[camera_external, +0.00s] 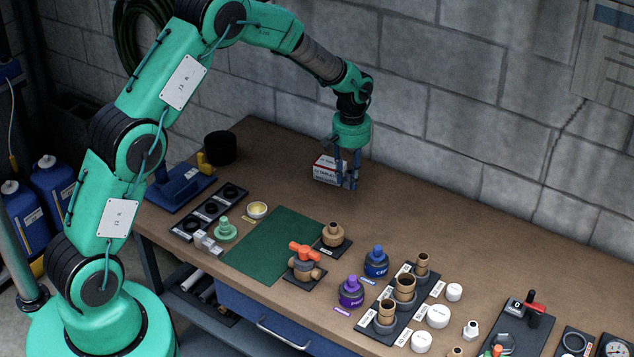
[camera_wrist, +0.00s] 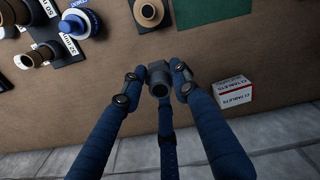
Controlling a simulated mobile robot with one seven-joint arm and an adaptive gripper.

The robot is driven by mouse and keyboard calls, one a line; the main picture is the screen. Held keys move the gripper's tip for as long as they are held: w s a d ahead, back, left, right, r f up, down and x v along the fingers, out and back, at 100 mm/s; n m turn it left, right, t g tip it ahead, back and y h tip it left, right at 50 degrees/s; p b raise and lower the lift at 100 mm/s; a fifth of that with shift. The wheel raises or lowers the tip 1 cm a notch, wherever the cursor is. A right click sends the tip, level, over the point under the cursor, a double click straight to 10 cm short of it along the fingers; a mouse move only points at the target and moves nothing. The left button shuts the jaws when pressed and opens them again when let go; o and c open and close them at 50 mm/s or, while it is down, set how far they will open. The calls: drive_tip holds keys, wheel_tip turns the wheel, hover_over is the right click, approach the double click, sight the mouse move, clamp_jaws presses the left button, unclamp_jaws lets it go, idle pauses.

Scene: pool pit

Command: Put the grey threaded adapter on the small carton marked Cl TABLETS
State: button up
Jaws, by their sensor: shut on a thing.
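The small white and red carton marked Cl TABLETS (camera_external: 326,170) stands on the bench near the back wall. It also shows in the wrist view (camera_wrist: 233,95), to the right of my fingers. My gripper (camera_external: 346,185) points down just in front and to the right of the carton and partly covers it. In the wrist view, the blue fingers of my gripper (camera_wrist: 158,82) are closed around the grey threaded adapter (camera_wrist: 157,74), with its round opening showing. The adapter is hard to make out in the external view. It is held apart from the carton.
A green mat (camera_external: 270,246) lies in front of the carton. An orange-handled valve (camera_external: 305,260), a blue-topped bottle (camera_external: 376,262) and a rack of brown fittings (camera_external: 404,290) stand to the front right. The bench around the carton is clear. The block wall is close behind.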

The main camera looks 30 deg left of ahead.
drive_tip(key=w+a+n, duration=0.2)
drive_tip(key=a, duration=1.5)
wheel_tip(320, 180, down, 5)
drive_tip(key=shift+s+a+r, duration=0.1)
drive_tip(key=shift+a, duration=0.05)
drive_tip(key=p, duration=0.1)
hover_over(330, 162)
drive_tip(key=shift+f, duration=0.8)
drive_tip(key=shift+f, duration=0.1)
drive_tip(key=shift+f+p, duration=0.35)
drive_tip(key=shift+f, duration=1.35)
drive_tip(key=shift+f, duration=0.1)
